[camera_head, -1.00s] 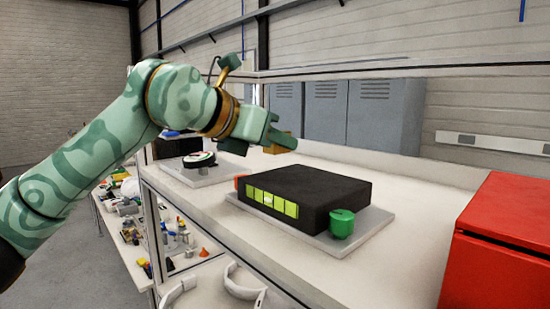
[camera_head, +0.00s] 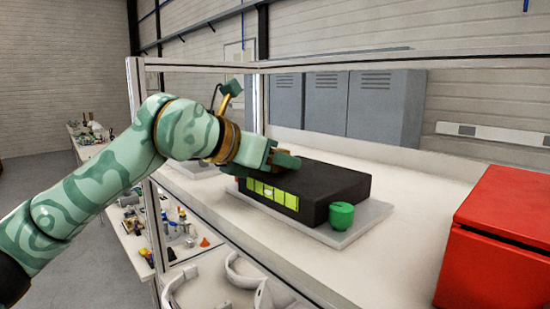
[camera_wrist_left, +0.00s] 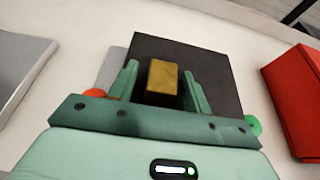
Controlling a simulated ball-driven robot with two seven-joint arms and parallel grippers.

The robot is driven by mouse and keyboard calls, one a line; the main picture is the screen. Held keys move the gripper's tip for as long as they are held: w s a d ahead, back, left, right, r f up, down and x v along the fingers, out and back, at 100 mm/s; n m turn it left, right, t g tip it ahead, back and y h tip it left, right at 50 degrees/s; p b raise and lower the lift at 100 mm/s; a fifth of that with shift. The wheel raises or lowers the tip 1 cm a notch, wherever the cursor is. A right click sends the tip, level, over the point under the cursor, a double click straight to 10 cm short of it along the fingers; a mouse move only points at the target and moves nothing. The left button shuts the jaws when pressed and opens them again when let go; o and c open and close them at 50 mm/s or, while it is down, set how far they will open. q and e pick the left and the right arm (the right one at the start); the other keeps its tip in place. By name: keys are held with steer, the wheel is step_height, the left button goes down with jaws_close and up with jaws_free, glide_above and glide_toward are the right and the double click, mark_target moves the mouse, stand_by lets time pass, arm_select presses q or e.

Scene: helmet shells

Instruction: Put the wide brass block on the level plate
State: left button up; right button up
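The brass block (camera_wrist_left: 162,77) shows in the left wrist view between my left gripper's fingers, over the dark top of a black box (camera_head: 330,183) with a green-lit front. Narrow dark gaps show between the block and both fingers, so my left gripper (camera_head: 288,162) looks open around it. The fingers are low at the box's far left part in the head view, where they hide the block. I cannot tell whether the block rests on the box. The black box sits on a grey plate (camera_head: 362,224). I cannot tell which surface is the level plate. My right gripper is out of view.
A green knob-like cylinder (camera_head: 341,214) stands at the box's right corner. A red case (camera_head: 497,240) is further right. Frame posts and a rail (camera_head: 330,63) edge the bench. Free white bench top (camera_head: 420,200) lies between box and case.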

arm_select(q)
steer(key=shift+r, duration=0.25)
steer(key=b+v, duration=0.2)
steer(key=v, duration=1)
steer(key=shift+f, duration=0.1)
